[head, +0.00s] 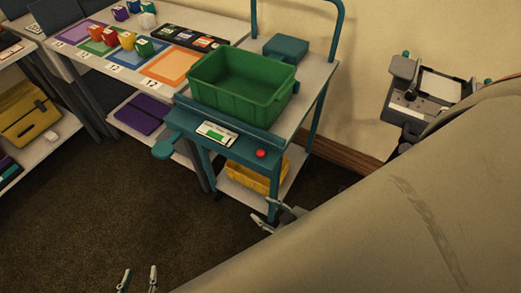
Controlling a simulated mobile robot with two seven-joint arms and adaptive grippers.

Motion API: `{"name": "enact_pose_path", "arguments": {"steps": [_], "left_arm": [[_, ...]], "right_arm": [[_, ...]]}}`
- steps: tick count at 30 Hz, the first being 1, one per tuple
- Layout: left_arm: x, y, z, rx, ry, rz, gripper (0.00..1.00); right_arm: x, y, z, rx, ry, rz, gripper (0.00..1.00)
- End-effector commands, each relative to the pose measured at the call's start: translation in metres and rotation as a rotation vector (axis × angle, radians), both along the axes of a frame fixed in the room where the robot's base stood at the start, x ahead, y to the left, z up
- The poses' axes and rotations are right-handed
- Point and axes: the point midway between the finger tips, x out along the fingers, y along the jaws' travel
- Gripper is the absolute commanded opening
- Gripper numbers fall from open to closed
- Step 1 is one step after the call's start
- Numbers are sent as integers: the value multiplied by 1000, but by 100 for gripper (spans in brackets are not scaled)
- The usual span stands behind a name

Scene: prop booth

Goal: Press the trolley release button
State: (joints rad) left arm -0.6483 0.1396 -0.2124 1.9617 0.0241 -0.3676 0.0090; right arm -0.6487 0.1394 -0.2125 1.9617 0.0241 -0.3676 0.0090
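The trolley (318,75) has a teal frame and pale shelves and stands in the middle of the head view. Its release button (261,153) is a small red dome on the teal front, right of a label plate (216,133) with a green patch. My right gripper (266,213) is below the button in the picture, apart from it, with its fingers spread and nothing between them. My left gripper (139,279) is at the bottom edge, far from the trolley, with its fingers apart and empty. Its base is cut off.
A green crate (218,97) sits on the trolley top, with a yellow bin (250,178) on the lower shelf. A teal paddle (162,150) sticks out at the left. A table (200,22) with coloured mats and mugs adjoins it. The dark carpet (100,210) in front is clear.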

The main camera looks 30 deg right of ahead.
Motion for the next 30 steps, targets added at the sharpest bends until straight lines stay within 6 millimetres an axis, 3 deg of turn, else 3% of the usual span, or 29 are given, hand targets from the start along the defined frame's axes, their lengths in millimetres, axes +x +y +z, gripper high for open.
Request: {"name": "enact_pose_path", "arguments": {"steps": [6, 11, 30], "left_arm": [[0, 0, 0, 0, 0, 0, 40], [0, 0, 0, 0, 0, 0, 40], [0, 0, 0, 0, 0, 0, 40]], "right_arm": [[0, 0, 0, 0, 0, 0, 40], [0, 0, 0, 0, 0, 0, 0], [0, 0, 0, 0, 0, 0, 0]]}}
